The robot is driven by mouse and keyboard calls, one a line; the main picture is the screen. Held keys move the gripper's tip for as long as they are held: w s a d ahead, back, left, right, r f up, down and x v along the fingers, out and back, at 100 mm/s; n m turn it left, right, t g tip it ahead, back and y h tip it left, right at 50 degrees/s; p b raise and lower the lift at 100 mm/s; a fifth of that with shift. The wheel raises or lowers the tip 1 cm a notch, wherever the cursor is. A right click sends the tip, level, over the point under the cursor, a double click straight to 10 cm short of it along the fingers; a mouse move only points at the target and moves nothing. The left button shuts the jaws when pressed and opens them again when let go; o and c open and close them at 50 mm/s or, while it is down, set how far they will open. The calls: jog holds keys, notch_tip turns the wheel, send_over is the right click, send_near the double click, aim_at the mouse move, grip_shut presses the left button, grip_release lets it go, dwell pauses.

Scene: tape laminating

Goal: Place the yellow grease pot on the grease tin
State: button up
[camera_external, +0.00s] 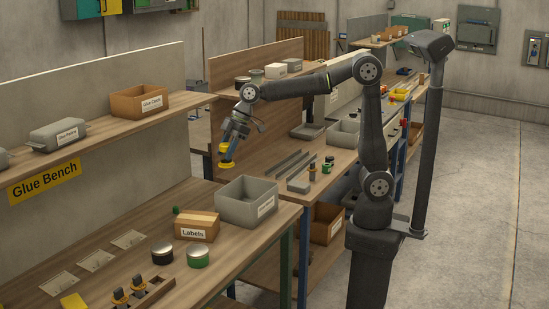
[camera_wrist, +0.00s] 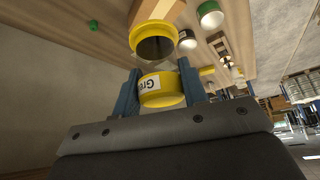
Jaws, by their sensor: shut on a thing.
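The yellow grease pot (camera_wrist: 161,92), with a white label partly reading "Gre", sits between the blue fingers of my gripper (camera_wrist: 158,82) in the wrist view. A yellow ring-shaped open part (camera_wrist: 153,42) shows just beyond it; I cannot tell whether it belongs to the pot. In the external view my gripper (camera_external: 228,148) is shut on the yellow pot (camera_external: 226,165), in the air above the bench's far end.
A brown "Labels" box (camera_external: 197,227) and a grey bin (camera_external: 247,201) stand behind the tins. A small green object (camera_external: 176,210) lies near the box. A wooden holder (camera_external: 145,291) with yellow-black items stands at the front. A shelf (camera_external: 115,137) runs along the left.

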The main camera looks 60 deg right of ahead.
jog(key=w+a+f+m, duration=0.1)
jog(key=w+a+f, duration=0.1)
jog(key=w+a, duration=0.5)
jog(key=m+t+h, duration=0.1)
jog(key=m+t, duration=0.1)
jog(key=m, duration=0.1)
send_over(161, 246)
notch_tip(161, 246, down, 13)
jog(key=shift+s+a, duration=0.15)
jog(key=shift+f, duration=2)
jog(key=shift+f, duration=0.15)
jog(key=o, duration=1)
jog(key=shift+o, duration=0.2)
